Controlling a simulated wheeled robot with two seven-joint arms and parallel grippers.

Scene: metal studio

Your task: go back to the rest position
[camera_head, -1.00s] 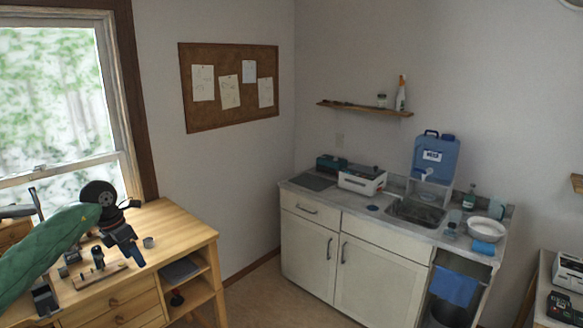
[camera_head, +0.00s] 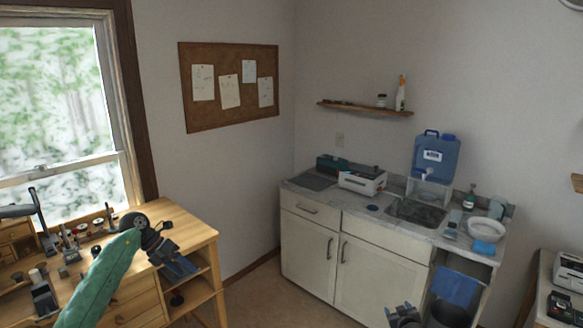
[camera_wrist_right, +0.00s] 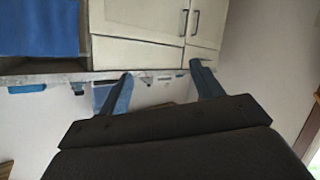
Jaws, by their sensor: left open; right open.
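My left gripper (camera_head: 180,265) is at the end of the green-sleeved arm, in front of the right part of the wooden desk (camera_head: 192,232). It is open and I see nothing held in it. My right gripper (camera_head: 404,316) shows at the bottom edge of the head view, in front of the white sink cabinet. In the right wrist view my right gripper (camera_wrist_right: 163,80) has its two blue fingers spread apart with nothing between them.
The desk carries small tools and holders (camera_head: 72,240) at the left. The sink cabinet (camera_head: 365,262) stands across the corner, with a blue water container (camera_head: 436,157) and a blue towel (camera_head: 454,286). Another table (camera_head: 548,290) stands at right. Bare floor lies between desk and cabinet.

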